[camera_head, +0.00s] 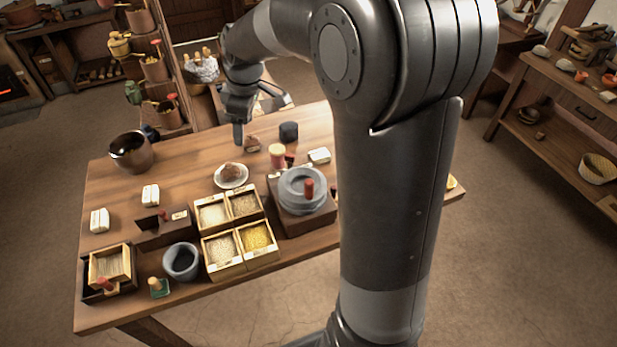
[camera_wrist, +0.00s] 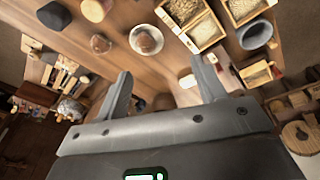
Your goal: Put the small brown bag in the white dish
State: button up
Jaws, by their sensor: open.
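The white dish (camera_head: 221,183) stands on the table left of centre, and a small brown bag-like lump (camera_head: 231,170) sits inside it. A second small brown lump (camera_head: 252,145) lies on the table just behind the dish. In the wrist view the dish (camera_wrist: 135,36) holds its lump (camera_wrist: 146,42), and the other lump (camera_wrist: 100,44) lies to its left. I cannot tell the two lumps apart well. My gripper (camera_head: 239,134) is above the far part of the table, apart from both. In the wrist view its fingers (camera_wrist: 161,68) are spread with nothing between them.
Grain boxes (camera_head: 227,243) are in front. A brown bowl (camera_head: 131,152) stands at the left. Bare table lies left of the dish.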

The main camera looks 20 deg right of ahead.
jog(key=s+d+r+m+t, duration=0.1)
jog(key=s+m, duration=0.3)
jog(key=s, duration=0.5)
jog(key=s+d+r+m+t+h, duration=0.1)
jog(key=s+d+r+m, duration=0.1)
jog(key=s, duration=0.7)
jog(key=s+d+r+m+t, duration=0.1)
jog(key=s+d+r+m, duration=0.1)
jog(key=s+m, duration=0.4)
jog(key=s+r, duration=0.1)
jog(key=s, duration=0.2)
jog(key=shift+d+r+t, duration=0.15)
jog(key=shift+r+t, duration=0.25)
